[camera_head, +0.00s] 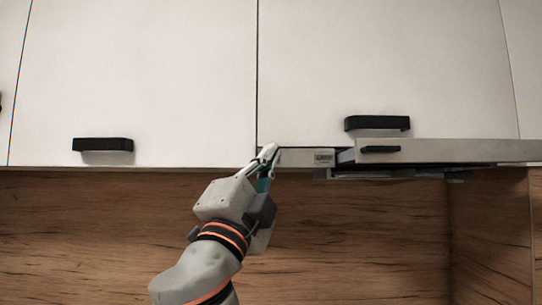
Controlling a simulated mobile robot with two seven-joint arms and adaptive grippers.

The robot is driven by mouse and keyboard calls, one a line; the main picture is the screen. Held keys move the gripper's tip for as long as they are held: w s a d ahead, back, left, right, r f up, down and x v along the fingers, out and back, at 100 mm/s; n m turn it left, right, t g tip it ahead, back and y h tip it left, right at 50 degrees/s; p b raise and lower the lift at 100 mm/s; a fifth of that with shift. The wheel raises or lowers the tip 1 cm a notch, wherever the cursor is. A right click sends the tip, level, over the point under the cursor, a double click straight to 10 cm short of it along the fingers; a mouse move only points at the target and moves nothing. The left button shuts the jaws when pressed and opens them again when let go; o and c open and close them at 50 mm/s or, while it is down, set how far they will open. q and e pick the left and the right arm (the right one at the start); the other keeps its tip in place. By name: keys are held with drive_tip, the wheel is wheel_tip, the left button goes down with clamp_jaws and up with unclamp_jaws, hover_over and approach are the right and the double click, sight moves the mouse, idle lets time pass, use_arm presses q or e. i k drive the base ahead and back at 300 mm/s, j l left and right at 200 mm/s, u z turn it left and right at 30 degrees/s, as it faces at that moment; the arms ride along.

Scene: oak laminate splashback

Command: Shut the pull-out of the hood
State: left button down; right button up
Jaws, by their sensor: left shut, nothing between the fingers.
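The hood's pull-out (450,151) is a grey slab under the right-hand wall cabinet, with a short black handle on its front edge. It stands out from the hood body (300,157), which shows as a light strip with a small label plate. My left gripper (268,153) is shut and empty. Its fingertips are at the lower edge of the cabinets, near the left end of the hood body and left of the pull-out. I cannot tell whether the fingertips touch the hood. My right gripper is not in view.
White wall cabinets with black handles (103,145) and (377,123) span the top. The oak splashback (90,235) lies behind my arm. A wooden side panel (490,225) stands at the right. The space below the pull-out looks clear.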

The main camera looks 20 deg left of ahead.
sight(367, 151)
drive_tip(key=k+j, duration=0.1)
drive_tip(key=k, duration=0.4)
drive_tip(key=k+j, duration=0.1)
drive_tip(key=k, duration=0.4)
